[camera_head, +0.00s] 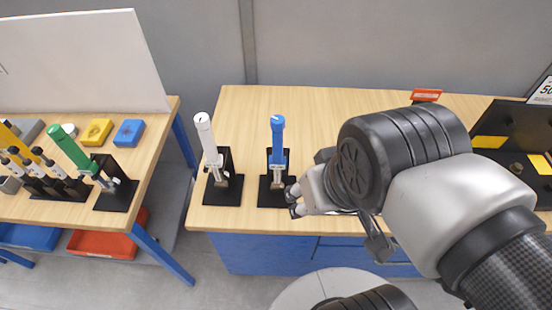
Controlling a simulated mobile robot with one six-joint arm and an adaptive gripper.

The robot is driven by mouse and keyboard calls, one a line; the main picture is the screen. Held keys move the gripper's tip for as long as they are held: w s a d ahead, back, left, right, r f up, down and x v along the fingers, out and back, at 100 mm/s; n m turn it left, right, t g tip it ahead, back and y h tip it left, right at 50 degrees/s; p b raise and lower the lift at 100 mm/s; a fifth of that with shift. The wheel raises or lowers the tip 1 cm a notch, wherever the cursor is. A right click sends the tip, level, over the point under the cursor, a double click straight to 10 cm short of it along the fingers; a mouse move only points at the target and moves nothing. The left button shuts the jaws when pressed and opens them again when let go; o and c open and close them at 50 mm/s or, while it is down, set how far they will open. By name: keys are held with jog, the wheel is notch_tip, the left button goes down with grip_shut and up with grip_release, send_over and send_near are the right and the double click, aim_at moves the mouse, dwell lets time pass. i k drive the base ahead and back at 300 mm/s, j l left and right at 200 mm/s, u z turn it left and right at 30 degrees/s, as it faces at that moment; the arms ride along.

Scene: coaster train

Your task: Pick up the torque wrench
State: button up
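Several wrench-like tools with coloured handles stand upright or leaning in black holders. I cannot tell from their looks which is the torque wrench. The blue-handled tool (277,139) stands in a black holder (265,192) near the front edge of the middle table. The white-handled tool (206,137) stands in a similar holder (233,188) to its left. A green-handled tool (70,147) leans in a holder on the left table. My gripper (293,199) is just right of the blue tool's lower part. Its dark fingertips are small and overlap the holder, so contact and opening are unclear.
The middle table (340,105) has bare wood behind the holders. A red block (425,95) and a black-and-yellow fixture (510,140) are at its right. The left table holds yellow (96,131) and blue (130,132) blocks. A floor gap separates the tables.

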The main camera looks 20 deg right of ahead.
aim_at(277, 162)
jog(key=l+z, duration=0.3)
jog(key=i+l+z, duration=0.1)
jog(key=z, duration=0.8)
jog(key=k+j+z, duration=0.7)
jog(key=k+j, duration=0.15)
jog(key=k+j+z, duration=0.2)
jog(key=k+z, duration=0.15)
jog(key=k, duration=0.1)
